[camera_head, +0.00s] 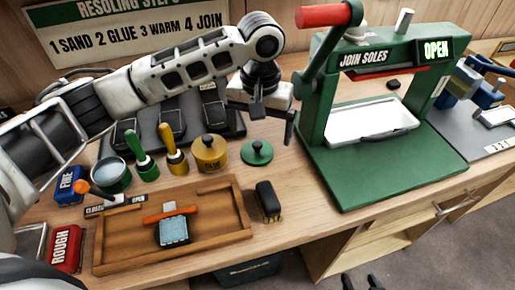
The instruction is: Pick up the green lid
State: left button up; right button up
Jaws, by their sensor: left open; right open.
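The green lid (257,153), a flat disc with a small knob on top, lies on the wooden bench just right of the yellow lidded pot (210,153). My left gripper (274,122) is open and empty, pointing down above and slightly right of the lid, apart from it. An open green pot (111,176) stands at the left of the bench with no lid on it. My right gripper (362,281) shows only as two dark fingertips at the bottom edge, spread apart with nothing between them.
Green-handled (145,158) and yellow-handled (174,152) brushes stand left of the yellow pot. A wooden tray (225,235) and a black brush (268,201) lie in front. A green press (383,165) stands right. A black rack (229,117) is behind.

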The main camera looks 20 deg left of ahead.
aim_at(257, 145)
pick_arm(q)
jog(key=shift+w+a+f, duration=0.1)
jog(key=shift+a+f, duration=0.1)
jog(key=shift+f, duration=1.35)
jog(key=shift+w+a+f, duration=0.1)
jog(key=shift+a+f, duration=0.1)
jog(key=shift+f, duration=1.3)
jog(key=c, duration=1.1)
